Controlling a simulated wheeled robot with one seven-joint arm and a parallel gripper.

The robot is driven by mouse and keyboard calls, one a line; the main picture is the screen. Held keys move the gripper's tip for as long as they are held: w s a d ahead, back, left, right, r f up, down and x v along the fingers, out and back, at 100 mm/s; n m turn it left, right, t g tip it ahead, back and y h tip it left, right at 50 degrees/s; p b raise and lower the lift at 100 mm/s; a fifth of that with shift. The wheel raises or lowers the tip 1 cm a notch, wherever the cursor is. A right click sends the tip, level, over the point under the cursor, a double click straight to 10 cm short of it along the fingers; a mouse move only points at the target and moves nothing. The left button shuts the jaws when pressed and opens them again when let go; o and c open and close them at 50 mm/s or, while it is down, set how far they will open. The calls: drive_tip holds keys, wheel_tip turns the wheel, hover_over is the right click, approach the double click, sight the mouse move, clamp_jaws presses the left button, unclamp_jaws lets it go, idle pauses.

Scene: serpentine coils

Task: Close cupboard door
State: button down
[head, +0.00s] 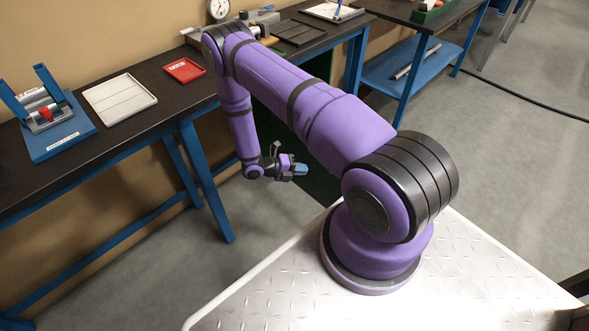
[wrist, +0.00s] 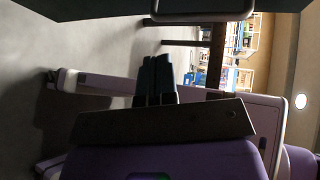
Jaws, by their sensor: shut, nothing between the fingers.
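The cupboard door is a dark green panel (head: 318,184) below the workbench, largely hidden behind my arm in the head view. How far it stands open cannot be told. In the wrist view a dark green surface (wrist: 90,8), apparently the door, crosses the top edge, with a pale bar-shaped handle (wrist: 200,15) beside it. My gripper (head: 300,169) hangs below bench height, in front of the green panel in the head view. It also shows in the wrist view (wrist: 156,62), with its two dark blue fingers together and empty. I see no clear contact with the door.
The dark workbench (head: 100,150) on blue legs holds a blue fixture (head: 62,137), a white tray (head: 119,99) and a red tray (head: 184,71). A second blue bench (head: 400,75) stands at the back right. Grey floor (head: 500,150) is clear at right, apart from a black cable.

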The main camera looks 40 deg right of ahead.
drive_tip(key=r+x, duration=0.1)
drive_tip(key=x, duration=0.7)
drive_tip(key=shift+s+d, duration=0.25)
drive_tip(key=shift+d, duration=0.2)
drive_tip(key=shift+d, duration=0.1)
